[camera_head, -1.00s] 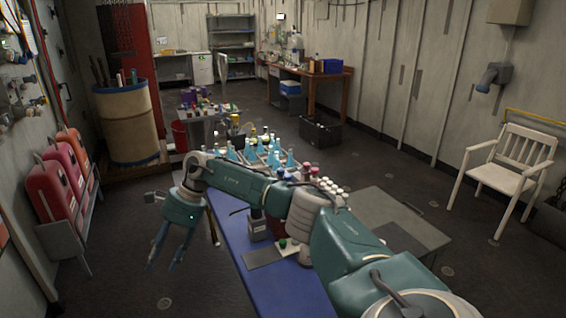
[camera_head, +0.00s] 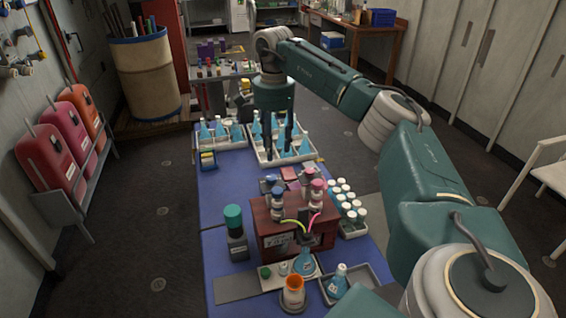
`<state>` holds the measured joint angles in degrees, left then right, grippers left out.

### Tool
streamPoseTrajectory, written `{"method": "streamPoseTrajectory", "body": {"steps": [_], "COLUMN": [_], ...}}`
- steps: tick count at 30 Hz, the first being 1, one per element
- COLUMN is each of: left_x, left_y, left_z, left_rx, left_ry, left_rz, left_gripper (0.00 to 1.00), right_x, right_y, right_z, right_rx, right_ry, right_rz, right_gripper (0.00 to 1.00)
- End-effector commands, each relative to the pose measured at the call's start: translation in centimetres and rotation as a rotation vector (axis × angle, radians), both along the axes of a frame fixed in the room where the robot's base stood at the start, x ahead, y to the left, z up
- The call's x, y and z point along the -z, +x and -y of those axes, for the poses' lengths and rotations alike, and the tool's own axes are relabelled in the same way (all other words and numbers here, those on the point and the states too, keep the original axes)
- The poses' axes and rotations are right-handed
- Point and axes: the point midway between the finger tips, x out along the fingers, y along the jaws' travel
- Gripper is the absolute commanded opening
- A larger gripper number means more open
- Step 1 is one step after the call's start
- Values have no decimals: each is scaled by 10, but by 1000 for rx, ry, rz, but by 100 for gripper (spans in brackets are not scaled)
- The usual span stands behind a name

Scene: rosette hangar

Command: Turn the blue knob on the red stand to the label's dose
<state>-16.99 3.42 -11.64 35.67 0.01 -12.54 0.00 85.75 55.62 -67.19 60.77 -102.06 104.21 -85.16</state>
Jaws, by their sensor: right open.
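The dark red stand (camera_head: 265,238) is on the blue table, with pale labels (camera_head: 277,246) on its front. The writing on them is too small to read. Bottle-like units with coloured tops are on the stand. A blue-topped one (camera_head: 277,191) is at the left and a pink-topped one (camera_head: 317,184) at the right. My right gripper (camera_head: 280,135) is open and empty, with its fingers pointing down. It is over the tray of blue flasks (camera_head: 262,158), beyond the stand and apart from it. My left gripper is not in view.
A teal-capped bottle (camera_head: 235,235) stands left of the stand, and a rack of white-capped vials (camera_head: 348,210) stands right. In front are a blue flask (camera_head: 338,282), an orange-rimmed jar (camera_head: 292,292) and small trays.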

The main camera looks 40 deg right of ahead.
Motion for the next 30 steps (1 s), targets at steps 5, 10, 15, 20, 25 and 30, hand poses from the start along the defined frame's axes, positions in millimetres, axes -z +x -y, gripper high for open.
{"method": "streamPoseTrajectory", "body": {"steps": [5, 10, 15, 20, 25, 30], "left_x": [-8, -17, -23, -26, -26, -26], "left_y": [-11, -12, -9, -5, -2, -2], "left_z": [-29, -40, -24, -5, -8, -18], "left_rx": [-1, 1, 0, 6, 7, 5], "left_ry": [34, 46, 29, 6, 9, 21], "left_rz": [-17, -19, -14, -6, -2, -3], "left_gripper": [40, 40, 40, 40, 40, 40], "right_x": [27, 60, 87, 100, 104, 104], "right_y": [-1, 0, 1, 2, 2, 2], "right_z": [-1, -1, -1, -1, -1, -1], "right_rx": [0, 1, 1, 0, 1, 1], "right_ry": [0, 1, 1, 2, 2, 2], "right_rz": [-7, -7, -5, -2, -1, -1], "right_gripper": [43, 43, 43, 43, 43, 39]}}
